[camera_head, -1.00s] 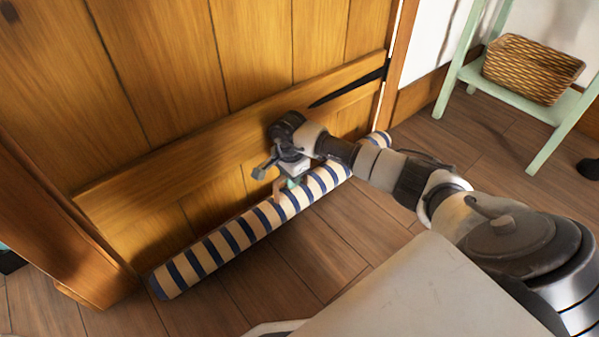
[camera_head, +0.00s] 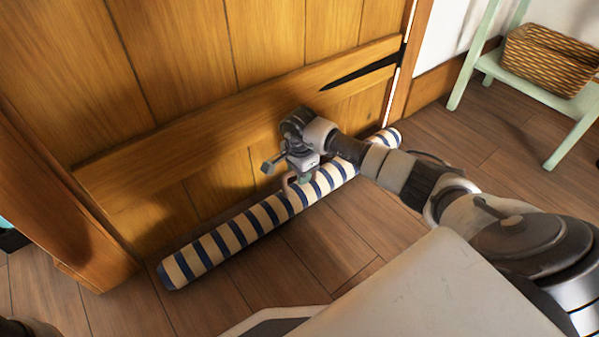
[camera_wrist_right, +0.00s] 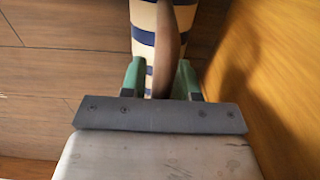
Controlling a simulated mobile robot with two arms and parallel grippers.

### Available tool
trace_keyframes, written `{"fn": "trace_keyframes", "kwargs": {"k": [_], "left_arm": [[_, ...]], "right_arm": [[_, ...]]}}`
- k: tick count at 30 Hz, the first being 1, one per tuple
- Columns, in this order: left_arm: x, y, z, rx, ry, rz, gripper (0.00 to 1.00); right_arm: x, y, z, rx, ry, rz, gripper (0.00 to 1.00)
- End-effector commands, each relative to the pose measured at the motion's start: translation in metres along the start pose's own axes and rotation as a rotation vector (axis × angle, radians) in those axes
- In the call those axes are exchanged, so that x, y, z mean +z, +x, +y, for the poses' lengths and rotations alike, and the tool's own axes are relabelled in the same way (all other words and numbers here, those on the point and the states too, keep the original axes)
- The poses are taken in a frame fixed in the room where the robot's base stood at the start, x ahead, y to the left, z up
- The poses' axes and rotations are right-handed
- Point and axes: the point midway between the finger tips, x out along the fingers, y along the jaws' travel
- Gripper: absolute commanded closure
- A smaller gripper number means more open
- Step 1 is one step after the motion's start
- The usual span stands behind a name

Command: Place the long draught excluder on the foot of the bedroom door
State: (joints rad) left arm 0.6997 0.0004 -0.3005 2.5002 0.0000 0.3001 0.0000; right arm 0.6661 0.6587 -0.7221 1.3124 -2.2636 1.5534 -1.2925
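The long draught excluder (camera_head: 237,235), cream with dark blue stripes, lies on the floor along the foot of the wooden door (camera_head: 190,85). It hides much of the door's lower edge, so I cannot tell whether it touches all along. My right gripper (camera_head: 300,178) is low over its middle. In the right wrist view, the brown loop handle (camera_wrist_right: 165,50) stands between the two green fingers (camera_wrist_right: 160,80). A thin strip of striped cloth shows between the left finger and the handle, so the fingers look open around it. My left gripper is not in view.
A pale green stand (camera_head: 477,62) with a wicker basket (camera_head: 550,60) is at the upper right. The wooden door frame (camera_head: 60,210) is at the left. Bare plank floor (camera_head: 350,235) lies in front of the excluder.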

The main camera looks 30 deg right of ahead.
Motion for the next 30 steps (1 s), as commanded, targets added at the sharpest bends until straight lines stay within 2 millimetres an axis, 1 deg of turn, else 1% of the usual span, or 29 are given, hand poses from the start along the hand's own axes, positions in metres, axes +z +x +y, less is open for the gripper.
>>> {"fn": "trace_keyframes", "kwargs": {"k": [1, 2, 9, 13, 17, 24, 27, 30], "left_arm": [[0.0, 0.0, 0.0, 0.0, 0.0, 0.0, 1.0], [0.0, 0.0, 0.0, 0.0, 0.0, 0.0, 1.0], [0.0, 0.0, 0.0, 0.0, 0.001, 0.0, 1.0], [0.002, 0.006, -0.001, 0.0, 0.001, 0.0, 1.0], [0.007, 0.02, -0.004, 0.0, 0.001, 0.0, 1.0], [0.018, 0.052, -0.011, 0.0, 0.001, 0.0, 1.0], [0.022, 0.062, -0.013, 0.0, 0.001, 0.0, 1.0], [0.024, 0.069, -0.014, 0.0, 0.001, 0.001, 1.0]], "right_arm": [[0.0, 0.0, 0.0, 0.0, 0.0, 0.0, 0.62], [0.0, 0.0, 0.0, 0.0, 0.0, 0.0, 0.58], [0.0, 0.0, 0.0, 0.0, 0.0, 0.0, 0.58], [0.0, -0.009, 0.0, -0.001, 0.0, 0.0, 0.58], [0.0, -0.029, 0.0, -0.002, 0.0, 0.0, 0.58], [-0.001, -0.08, 0.0, -0.001, 0.0, 0.001, 0.58], [0.0, -0.098, 0.0, -0.001, -0.001, 0.001, 0.58], [-0.001, -0.111, 0.0, -0.001, 0.0, 0.001, 0.58]]}}
